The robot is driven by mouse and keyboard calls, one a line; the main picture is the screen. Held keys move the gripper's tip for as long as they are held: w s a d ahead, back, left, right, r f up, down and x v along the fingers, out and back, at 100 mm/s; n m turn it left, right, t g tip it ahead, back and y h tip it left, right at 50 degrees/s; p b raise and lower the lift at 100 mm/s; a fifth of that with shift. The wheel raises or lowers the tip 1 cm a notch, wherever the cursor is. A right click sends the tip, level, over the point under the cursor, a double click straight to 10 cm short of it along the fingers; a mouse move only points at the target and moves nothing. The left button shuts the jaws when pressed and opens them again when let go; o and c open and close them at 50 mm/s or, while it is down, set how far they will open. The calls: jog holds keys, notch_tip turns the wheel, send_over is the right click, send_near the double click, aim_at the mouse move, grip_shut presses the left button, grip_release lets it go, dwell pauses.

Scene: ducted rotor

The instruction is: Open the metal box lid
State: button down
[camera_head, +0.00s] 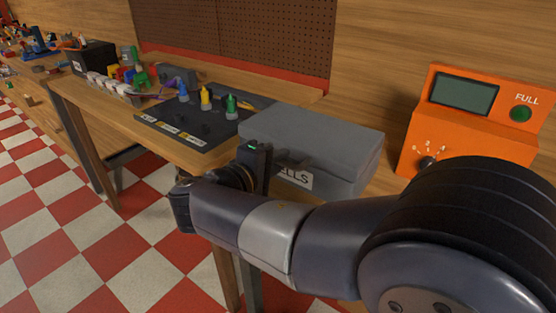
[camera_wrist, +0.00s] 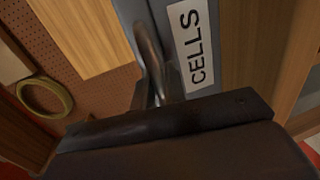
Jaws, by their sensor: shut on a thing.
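The grey metal box (camera_head: 335,135) sits at the right end of the workbench, and its lid looks shut in the head view. A white label reading CELLS (camera_wrist: 190,42) is on its front. My gripper (camera_head: 256,165) is at the box's front left, beside the label. In the wrist view a curved metal handle (camera_wrist: 149,55) stands out from the box front and runs down behind the dark finger of my gripper (camera_wrist: 165,118). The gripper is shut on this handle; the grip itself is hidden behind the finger.
An orange device (camera_head: 475,115) with a screen and dial stands right of the box. A dark board (camera_head: 190,130) with blue, yellow and green pegs lies to its left. Pegboard (camera_head: 270,45) covers the wall behind. The checkered floor (camera_head: 80,240) in front is clear.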

jog(key=shift+r, duration=0.15)
jog(key=shift+r+p, duration=0.45)
jog(key=shift+p, duration=0.3)
jog(key=w+d+r+g+y+p, duration=0.25)
jog(key=r+p, duration=0.35)
jog(key=p, duration=0.4)
jog(key=w+d+r+g+y+p, duration=0.15)
jog(key=r+g+p, duration=0.25)
jog(key=r+p, duration=0.4)
jog(key=w+d+r+y+p, duration=0.1)
jog(key=w+d+r+p, duration=0.3)
jog(key=w+d+p, duration=0.6)
jog(key=shift+w+d+r+g+y+p, duration=0.15)
jog(key=shift+w+g+y+p, duration=0.25)
jog(key=shift+w+p, duration=1.3)
jog(key=shift+w+b, duration=0.5)
